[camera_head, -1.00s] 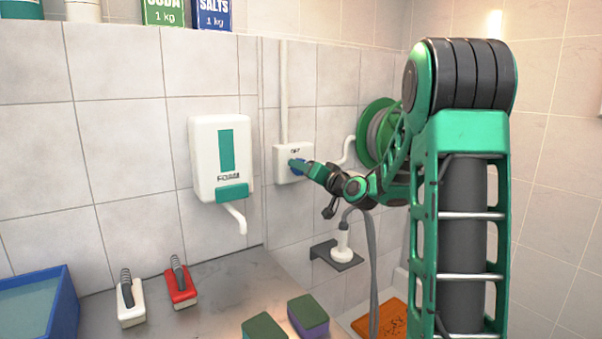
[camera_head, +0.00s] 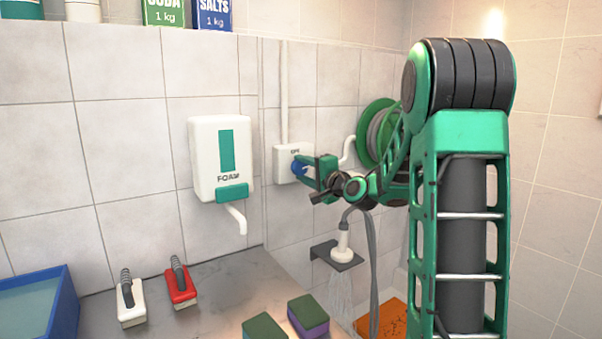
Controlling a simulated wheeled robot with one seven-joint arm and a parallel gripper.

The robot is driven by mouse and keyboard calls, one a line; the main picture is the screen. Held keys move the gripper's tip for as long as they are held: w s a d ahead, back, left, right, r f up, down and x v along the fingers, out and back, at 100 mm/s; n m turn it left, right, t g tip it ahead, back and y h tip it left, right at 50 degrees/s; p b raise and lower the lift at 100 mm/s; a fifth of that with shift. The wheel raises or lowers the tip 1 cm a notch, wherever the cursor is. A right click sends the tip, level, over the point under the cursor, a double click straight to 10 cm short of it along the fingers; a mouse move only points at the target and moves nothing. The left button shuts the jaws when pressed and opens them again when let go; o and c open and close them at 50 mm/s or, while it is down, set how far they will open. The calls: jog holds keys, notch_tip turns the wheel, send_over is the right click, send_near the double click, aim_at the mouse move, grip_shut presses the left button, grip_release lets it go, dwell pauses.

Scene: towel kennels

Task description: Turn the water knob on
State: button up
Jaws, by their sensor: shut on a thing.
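The water knob (camera_head: 298,166) is blue and sits on a white wall box (camera_head: 282,172) with a small label above it. My gripper (camera_head: 306,168) is at the knob, shut on it, and partly hides it. The gripper's body appears turned on its side, with its green part upright. Water sprays down from the white shower head (camera_head: 343,244), which hangs in a dark wall bracket (camera_head: 336,256) below the knob.
A foam dispenser (camera_head: 220,160) hangs left of the box. A green hose reel (camera_head: 377,132) is behind my arm. Brushes (camera_head: 180,284), sponges (camera_head: 308,316) and a blue tub (camera_head: 62,310) stand on the counter. An orange mat (camera_head: 385,322) lies below the shower head.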

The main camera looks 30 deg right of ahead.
jog(key=shift+d+f+m, duration=0.1)
jog(key=shift+f+m, duration=0.1)
jog(key=shift+m, duration=0.4)
jog(key=o, duration=1)
jog(key=shift+r, duration=0.1)
jog(key=shift+s, duration=0.15)
jog(key=s, duration=1)
jog(key=shift+s+d, duration=0.15)
jog(key=shift+s, duration=0.05)
